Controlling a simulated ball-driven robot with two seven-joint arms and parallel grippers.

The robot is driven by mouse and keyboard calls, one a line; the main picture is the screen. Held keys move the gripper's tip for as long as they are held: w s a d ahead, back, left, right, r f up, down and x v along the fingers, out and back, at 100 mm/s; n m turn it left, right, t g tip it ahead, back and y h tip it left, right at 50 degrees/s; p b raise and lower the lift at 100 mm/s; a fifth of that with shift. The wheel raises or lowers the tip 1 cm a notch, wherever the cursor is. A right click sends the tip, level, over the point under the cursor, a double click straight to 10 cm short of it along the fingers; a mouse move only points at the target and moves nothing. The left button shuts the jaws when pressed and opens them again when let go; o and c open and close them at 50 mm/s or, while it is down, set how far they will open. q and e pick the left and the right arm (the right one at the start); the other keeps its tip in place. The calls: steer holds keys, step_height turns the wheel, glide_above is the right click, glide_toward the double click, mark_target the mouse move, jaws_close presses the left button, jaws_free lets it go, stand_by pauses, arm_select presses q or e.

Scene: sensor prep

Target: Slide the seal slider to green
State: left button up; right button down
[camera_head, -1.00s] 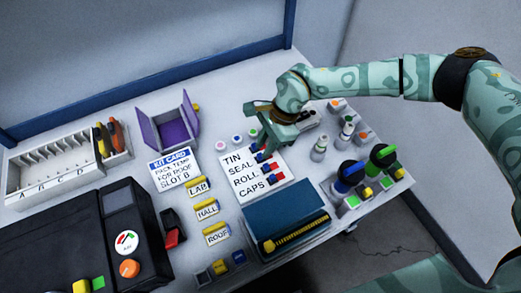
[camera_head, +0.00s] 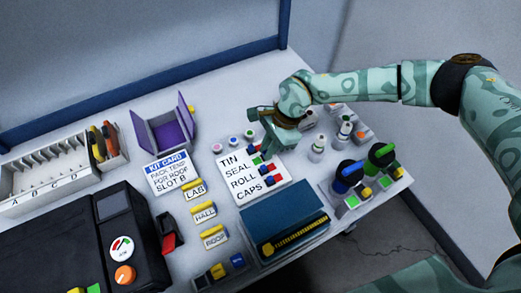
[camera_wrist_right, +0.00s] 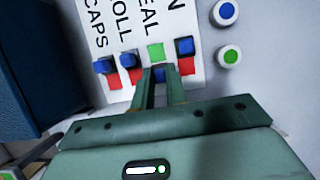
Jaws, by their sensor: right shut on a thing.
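A white panel (camera_head: 232,176) has rows labelled TIN, SEAL, ROLL and CAPS, each with a slider. My right gripper (camera_head: 266,155) reaches down over the panel's upper right part. In the right wrist view its fingers (camera_wrist_right: 160,90) are shut on the blue knob of the seal slider (camera_wrist_right: 160,74), which is partly hidden between them. A green patch (camera_wrist_right: 155,52) shows between that knob and the SEAL label. The TIN knob (camera_wrist_right: 184,46), ROLL knob (camera_wrist_right: 129,58) and CAPS knob (camera_wrist_right: 104,65) sit nearer their labels, with red showing beyond them. My left gripper is not in view.
Small round buttons (camera_head: 233,140) stand just behind the panel. Bottles (camera_head: 317,147) and dark-knobbed devices (camera_head: 348,175) stand to its right. A blue box (camera_head: 285,215) lies in front, and yellow-topped label blocks (camera_head: 204,212) stand left.

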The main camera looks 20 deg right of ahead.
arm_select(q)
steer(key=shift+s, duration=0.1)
arm_select(e)
steer(key=shift+w+d, duration=0.1)
steer(key=shift+d, duration=0.1)
steer(key=c, duration=1.7)
jaws_free()
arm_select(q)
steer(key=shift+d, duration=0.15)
arm_select(e)
steer(key=shift+d, duration=0.1)
arm_select(q)
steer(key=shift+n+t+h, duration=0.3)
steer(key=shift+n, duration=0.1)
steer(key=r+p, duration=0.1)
steer(key=p, duration=0.1)
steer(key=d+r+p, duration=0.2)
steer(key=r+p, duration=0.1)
steer(key=shift+p, duration=0.35)
arm_select(e)
steer(key=v, duration=1.6)
steer(key=shift+r, duration=0.2)
